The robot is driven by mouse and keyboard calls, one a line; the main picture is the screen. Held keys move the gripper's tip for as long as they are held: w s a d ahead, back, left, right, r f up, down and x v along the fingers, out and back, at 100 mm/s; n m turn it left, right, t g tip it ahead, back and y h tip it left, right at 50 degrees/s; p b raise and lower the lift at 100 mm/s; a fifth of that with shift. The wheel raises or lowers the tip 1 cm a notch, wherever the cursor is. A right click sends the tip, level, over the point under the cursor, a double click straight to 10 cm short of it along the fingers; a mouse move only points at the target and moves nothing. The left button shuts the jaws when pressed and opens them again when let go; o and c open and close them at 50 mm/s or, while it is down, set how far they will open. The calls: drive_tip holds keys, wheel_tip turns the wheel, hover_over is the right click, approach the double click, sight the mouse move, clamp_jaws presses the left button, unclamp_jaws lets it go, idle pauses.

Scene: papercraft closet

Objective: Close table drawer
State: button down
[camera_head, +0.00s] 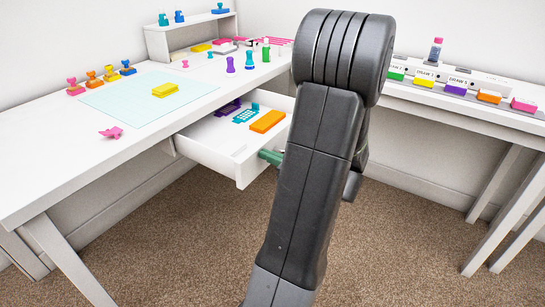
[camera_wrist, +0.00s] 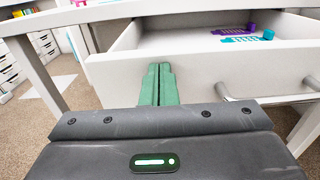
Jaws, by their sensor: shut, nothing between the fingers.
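The white table drawer (camera_head: 220,148) is pulled out from under the white desk (camera_head: 140,130) in the head view. Inside lie an orange case (camera_head: 267,121), a teal piece (camera_head: 245,114) and a purple piece (camera_head: 228,107). My gripper (camera_head: 272,157) has green fingers at the drawer's front, partly hidden behind my arm. In the wrist view the shut, empty fingers (camera_wrist: 158,84) point at the drawer front (camera_wrist: 195,82), left of its metal handle (camera_wrist: 265,92). They look very close to or touching the panel; I cannot tell which.
The desk top holds a cyan cutting mat (camera_head: 130,97), a yellow block (camera_head: 165,90), a pink piece (camera_head: 111,132) and several colored stamps. A right-hand table (camera_head: 430,95) holds a row of colored pads. Carpet (camera_head: 400,240) is open below the drawer.

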drive_tip(key=p+x, duration=0.3)
drive_tip(key=x, duration=2.2)
drive_tip(key=shift+w+a, duration=0.15)
drive_tip(key=shift+a, duration=0.1)
drive_tip(key=shift+d, duration=0.15)
drive_tip(key=shift+d+f, duration=0.1)
drive_tip(key=shift+d, duration=0.15)
drive_tip(key=p+v, duration=0.2)
drive_tip(key=v, duration=1.1)
drive_tip(key=shift+s, duration=0.35)
drive_tip(key=shift+d, duration=0.1)
